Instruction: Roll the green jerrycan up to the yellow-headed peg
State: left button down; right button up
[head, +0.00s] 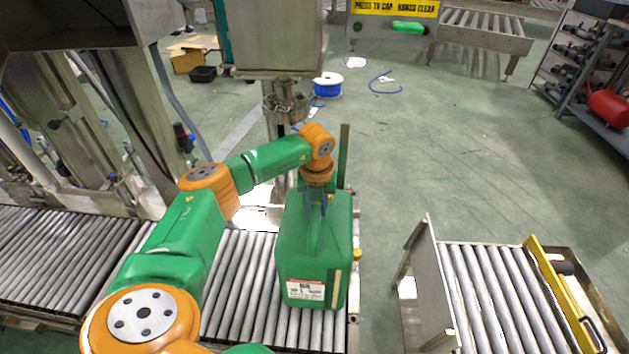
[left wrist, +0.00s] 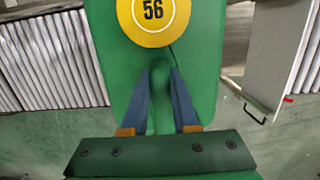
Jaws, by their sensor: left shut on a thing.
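The green jerrycan (head: 305,262) stands upright on the roller conveyor, near its right rail, with a white and red label low on its near face. My left gripper (head: 316,205) reaches down from above and is shut on its handle. In the left wrist view the two fingers (left wrist: 160,80) sit on either side of the handle, and the jerrycan (left wrist: 202,75) bears a yellow disc (left wrist: 153,15) marked 56. A small yellow head (head: 357,254), which looks like the peg, shows at the rail right beside the jerrycan. My right gripper is not in view.
Bare rollers (head: 235,290) lie left of the jerrycan. Past a floor gap at right stands another roller section (head: 490,290) with a metal end plate (head: 432,280) and a yellow bar (head: 560,290). A dark upright post (head: 344,155) stands behind the jerrycan.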

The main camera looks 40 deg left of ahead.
pick_arm(q)
jog(key=shift+w+d+f, duration=0.15)
jog(key=shift+d+f, duration=0.1)
jog(key=shift+d, duration=0.25)
dwell(0.3)
jog(key=shift+c, duration=1)
grip_release()
jog(key=shift+w+a, duration=0.1)
jog(key=shift+w, duration=0.05)
jog(key=shift+r, duration=0.1)
jog(key=shift+o, duration=1)
jog(key=shift+s+d+r+p, duration=0.15)
jog(key=shift+s+r, duration=0.05)
jog(key=shift+r, duration=1.6)
jog(key=shift+s+d+r+p, duration=0.1)
jog(key=shift+s+r+p, duration=0.05)
jog(key=shift+r, duration=1.65)
jog(key=shift+f, duration=0.1)
